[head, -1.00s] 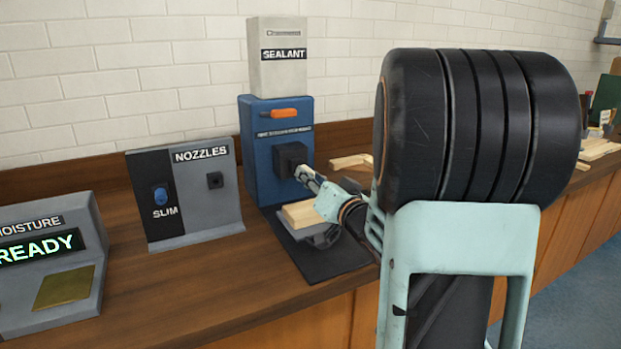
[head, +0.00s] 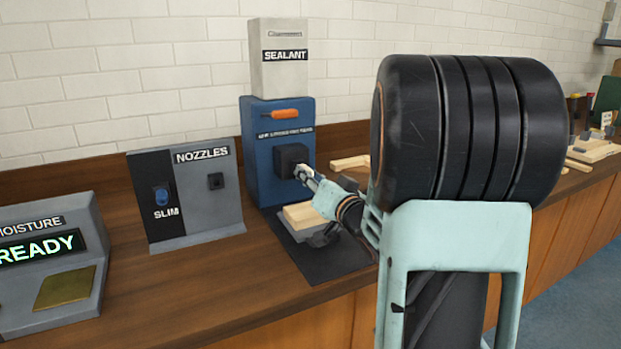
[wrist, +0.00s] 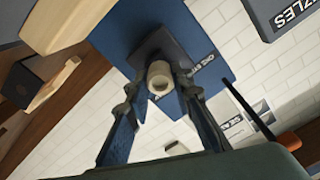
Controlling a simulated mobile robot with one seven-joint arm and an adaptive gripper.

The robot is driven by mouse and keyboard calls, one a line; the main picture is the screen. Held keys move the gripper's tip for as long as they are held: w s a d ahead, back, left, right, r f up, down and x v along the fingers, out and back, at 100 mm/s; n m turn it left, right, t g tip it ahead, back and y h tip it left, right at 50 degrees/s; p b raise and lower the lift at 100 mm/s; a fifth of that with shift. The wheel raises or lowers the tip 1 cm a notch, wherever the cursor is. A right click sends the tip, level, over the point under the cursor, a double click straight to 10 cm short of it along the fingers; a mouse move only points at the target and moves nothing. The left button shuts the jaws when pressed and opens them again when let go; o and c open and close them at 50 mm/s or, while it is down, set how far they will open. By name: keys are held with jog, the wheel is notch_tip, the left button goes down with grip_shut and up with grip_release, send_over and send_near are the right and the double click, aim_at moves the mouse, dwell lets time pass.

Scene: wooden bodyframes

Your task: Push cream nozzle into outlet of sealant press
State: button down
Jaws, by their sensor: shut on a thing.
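The blue sealant press (head: 262,190) stands on the bench against the wall, with a dark outlet block (head: 289,158) on its front. My gripper (head: 301,172) is at the outlet block, its fingers pointing at it. In the wrist view, the fingers (wrist: 158,82) are shut on the cream nozzle (wrist: 160,73), a short round piece with an open end facing the camera. The dark outlet block (wrist: 163,43) is directly behind the nozzle. The nozzle's far end is hidden, so I cannot tell how deep it sits. The nozzle cannot be made out in the head view.
A wooden block (head: 302,215) lies below my gripper on the press's base. A moisture meter reading READY (head: 45,260) stands at far left. Bench between is clear.

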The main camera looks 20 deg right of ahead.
jog(key=shift+w, duration=0.7)
jog(key=c, duration=1.6)
grip_release()
jog(key=shift+s, duration=0.1)
jog(key=s, duration=1.2)
jog(key=shift+d, duration=0.15)
jog(key=shift+w, duration=0.1)
